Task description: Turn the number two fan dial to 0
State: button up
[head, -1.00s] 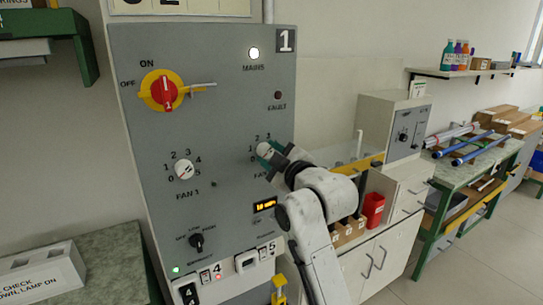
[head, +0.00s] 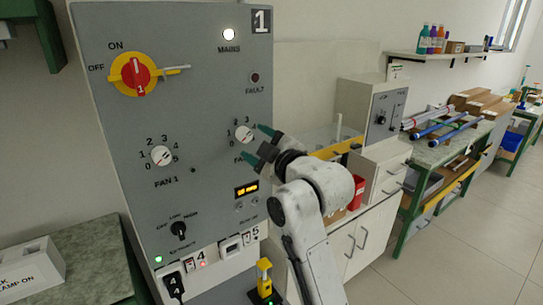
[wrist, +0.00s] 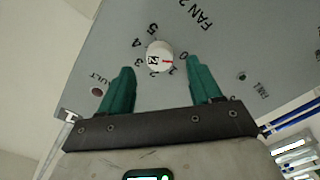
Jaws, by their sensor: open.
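The number two fan dial (head: 244,134) is a round white knob on the grey panel (head: 205,60), right of the fan 1 dial.
The fan 1 dial (head: 161,156), red and yellow mains switch (head: 135,75), black extract knob (head: 179,230) and amber display (head: 246,190) share the panel. A white cabinet (head: 345,250) with a red bin (head: 357,190) stands close right. Floor at the right is clear.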

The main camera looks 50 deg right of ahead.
jog(key=v, duration=0.7)
jog(key=shift+b, duration=0.45)
jog(key=shift+a, duration=0.1)
jog(key=s+a+f+m+g+y, duration=0.1)
jog(key=s+a+f+g, duration=0.15)
jog(key=f, duration=0.65)
jog(key=s+a+f+m+g+y, duration=0.1)
jog(key=a+f+m+g+y, duration=0.2)
jog(key=f, duration=0.5)
jog(key=s+a+f+g, duration=0.2)
jog(key=a+f+g, duration=0.15)
jog(key=f, duration=0.55)
jog(key=s+a+f+m+g, duration=0.1)
jog(key=s+a+f+g, duration=0.1)
jog(key=s+f, duration=0.5)
jog(key=s+a+f+m+g, duration=0.2)
jog(key=s+f+g, duration=0.3)
jog(key=s+f, duration=0.3)
jog(key=s+a, duration=0.1)
jog(key=s, duration=0.3)
jog(key=shift+a+f+y, duration=0.25)
jog(key=shift+y, duration=0.15)
